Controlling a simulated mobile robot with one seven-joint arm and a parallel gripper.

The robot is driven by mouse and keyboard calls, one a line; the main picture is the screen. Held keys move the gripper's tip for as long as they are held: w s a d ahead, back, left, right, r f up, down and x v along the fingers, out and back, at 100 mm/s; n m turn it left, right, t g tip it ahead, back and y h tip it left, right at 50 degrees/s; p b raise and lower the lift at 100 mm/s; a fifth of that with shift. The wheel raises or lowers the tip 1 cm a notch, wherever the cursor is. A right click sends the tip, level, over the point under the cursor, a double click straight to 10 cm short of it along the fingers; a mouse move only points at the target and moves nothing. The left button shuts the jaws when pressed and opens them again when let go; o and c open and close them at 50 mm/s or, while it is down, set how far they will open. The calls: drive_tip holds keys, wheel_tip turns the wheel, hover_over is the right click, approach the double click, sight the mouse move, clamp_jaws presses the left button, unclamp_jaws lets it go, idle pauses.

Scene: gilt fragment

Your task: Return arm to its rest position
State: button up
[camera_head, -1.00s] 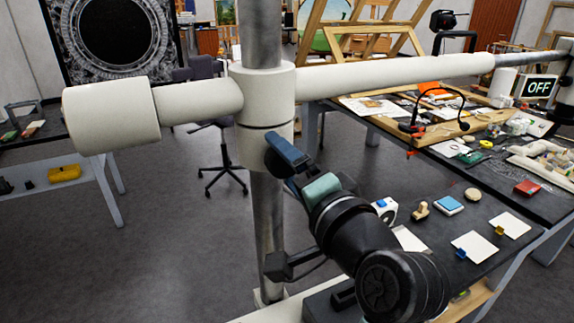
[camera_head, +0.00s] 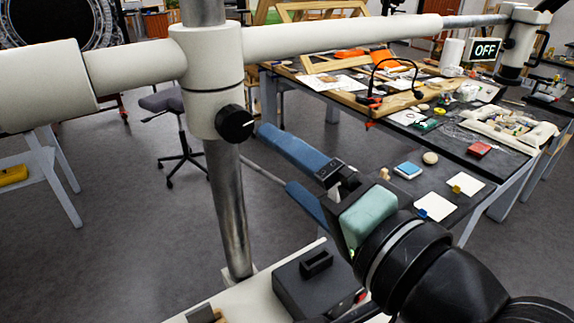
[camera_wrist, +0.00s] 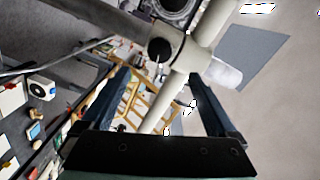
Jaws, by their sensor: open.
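My gripper (camera_head: 278,160) is in the middle of the head view, with its two blue fingers spread apart and nothing between them. Its fingers point up and left, close to the metal pole of the boom stand in the picture. I cannot tell the exact gap. The wrist view also shows my open gripper (camera_wrist: 155,82), with both fingers apart. The stand's pale boom crosses behind the space between them. My arm enters from the lower right of the head view.
The boom stand's pole (camera_head: 227,200) rises left of my gripper, with a black knob (camera_head: 235,123) and a long white boom (camera_head: 340,38). A cluttered dark workbench (camera_head: 400,160) lies behind and right. An office chair (camera_head: 165,105) stands at left. Open grey floor lies between.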

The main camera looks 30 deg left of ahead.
idle(0.3)
drive_tip(key=w+d+r+t+h, duration=0.5)
drive_tip(key=w+d+r+t, duration=0.2)
drive_tip(key=r+t, duration=0.35)
drive_tip(key=s+d+r+t+h, duration=0.7)
drive_tip(key=d+r+t+h, duration=0.3)
drive_tip(key=r+h, duration=0.1)
drive_tip(key=shift+d+r+n, duration=0.25)
drive_tip(key=shift+r+n, duration=0.05)
